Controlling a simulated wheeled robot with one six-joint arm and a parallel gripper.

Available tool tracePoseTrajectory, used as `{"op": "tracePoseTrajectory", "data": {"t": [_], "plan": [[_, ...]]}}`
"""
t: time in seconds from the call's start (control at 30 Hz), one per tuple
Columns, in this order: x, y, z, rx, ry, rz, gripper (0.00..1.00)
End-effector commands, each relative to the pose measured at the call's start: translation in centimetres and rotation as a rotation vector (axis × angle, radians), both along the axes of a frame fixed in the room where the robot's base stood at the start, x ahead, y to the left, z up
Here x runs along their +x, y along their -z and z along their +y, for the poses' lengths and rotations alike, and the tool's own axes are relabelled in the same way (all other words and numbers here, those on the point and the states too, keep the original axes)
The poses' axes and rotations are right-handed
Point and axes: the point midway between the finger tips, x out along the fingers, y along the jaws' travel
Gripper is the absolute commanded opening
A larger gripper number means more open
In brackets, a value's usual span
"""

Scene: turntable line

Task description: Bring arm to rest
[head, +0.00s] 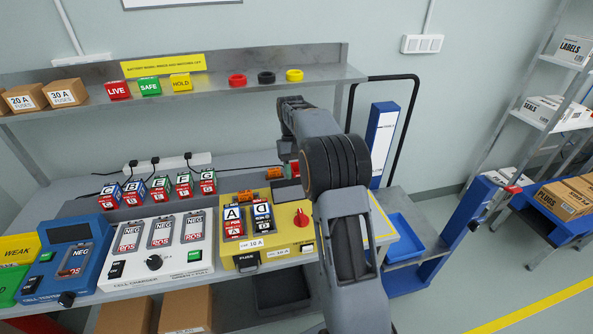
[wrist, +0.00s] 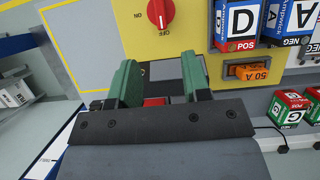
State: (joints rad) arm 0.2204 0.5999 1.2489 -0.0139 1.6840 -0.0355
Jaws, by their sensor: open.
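My gripper (wrist: 160,82) shows in the wrist view with two green fingers apart and nothing held between them. It is over the back part of the yellow unit (wrist: 120,22), beyond the red OFF/ON knob (wrist: 160,14). A small red thing (wrist: 154,102) shows low between the fingers, partly hidden by the gripper body. In the head view my arm is raised and bent over the right end of the bench, and its links hide most of the gripper.
The yellow unit (head: 243,262) holds cells A (head: 233,222) and D (head: 262,218). A white charger (head: 130,272) and blue tester (head: 45,285) stand left. Several cells stand behind them. A shelf (head: 200,90) with rings and signs runs above. A blue tray (head: 402,240) is right.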

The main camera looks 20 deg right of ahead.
Motion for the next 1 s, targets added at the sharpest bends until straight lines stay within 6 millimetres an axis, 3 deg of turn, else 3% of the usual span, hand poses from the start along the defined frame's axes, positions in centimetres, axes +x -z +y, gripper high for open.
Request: {"op": "tracePoseTrajectory", "data": {"t": [0.5,0.63,0.77,1.0], "plan": [[0.5,0.3,-0.1,-0.008,0.002,-0.033,0.44],[0.1,3.3,0.0,-0.015,0.007,-0.062,0.44],[-2.2,3.7,1.2,-0.03,-0.001,-0.139,0.44],[-9.8,1.5,5.2,-0.063,-0.054,-0.365,0.44]]}}
